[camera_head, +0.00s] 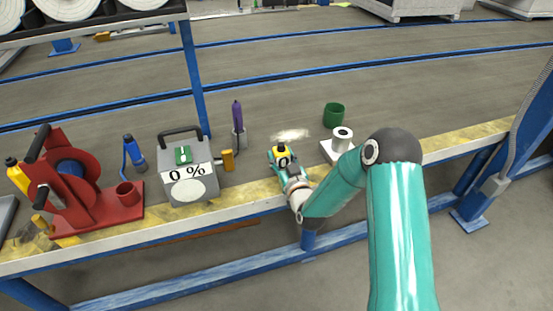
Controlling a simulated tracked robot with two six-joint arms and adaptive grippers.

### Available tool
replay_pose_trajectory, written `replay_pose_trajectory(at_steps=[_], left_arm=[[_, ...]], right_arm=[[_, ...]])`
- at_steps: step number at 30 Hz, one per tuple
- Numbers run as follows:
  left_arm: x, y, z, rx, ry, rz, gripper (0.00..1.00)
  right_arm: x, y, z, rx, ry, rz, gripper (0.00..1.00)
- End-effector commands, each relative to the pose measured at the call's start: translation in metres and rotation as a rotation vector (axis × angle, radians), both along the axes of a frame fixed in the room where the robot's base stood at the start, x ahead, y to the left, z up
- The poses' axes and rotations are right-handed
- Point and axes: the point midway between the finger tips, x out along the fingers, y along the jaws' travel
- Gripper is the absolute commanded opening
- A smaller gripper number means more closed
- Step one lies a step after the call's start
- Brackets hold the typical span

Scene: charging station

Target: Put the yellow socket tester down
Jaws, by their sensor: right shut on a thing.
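The yellow socket tester (283,157) is small, with a dark front bearing a white mark. It is at the middle of the bench, in the jaws of my right gripper (281,161). My right gripper is shut on it, and its fingers hide part of the tester. I cannot tell whether the tester touches the bench top (300,105). My right arm reaches in from the lower right. My left gripper is not in view.
Left of the tester are a grey charger box (188,172) reading 0 %, a purple-handled tool (238,118) and a red reel stand (80,190). Right of it are a green cup (333,115) and a white spool stand (340,142).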

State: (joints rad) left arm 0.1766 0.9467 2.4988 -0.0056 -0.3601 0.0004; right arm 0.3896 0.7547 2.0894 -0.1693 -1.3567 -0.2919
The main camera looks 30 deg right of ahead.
Motion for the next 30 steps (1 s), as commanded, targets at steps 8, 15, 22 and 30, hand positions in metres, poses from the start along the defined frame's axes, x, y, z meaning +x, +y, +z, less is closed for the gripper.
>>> replay_pose_trajectory(at_steps=[8,15,22,30], left_arm=[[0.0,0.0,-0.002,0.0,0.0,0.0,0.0],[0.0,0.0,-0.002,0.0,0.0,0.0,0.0],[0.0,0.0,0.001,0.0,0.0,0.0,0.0],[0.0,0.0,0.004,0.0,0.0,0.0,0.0]], right_arm=[[0.0,0.0,-0.001,0.0,0.0,0.001,0.71],[0.0,0.001,-0.001,0.0,0.0,0.001,0.71],[-0.009,0.003,0.0,0.002,0.003,0.002,0.71],[-0.058,0.015,0.0,0.002,0.005,0.001,0.71]])
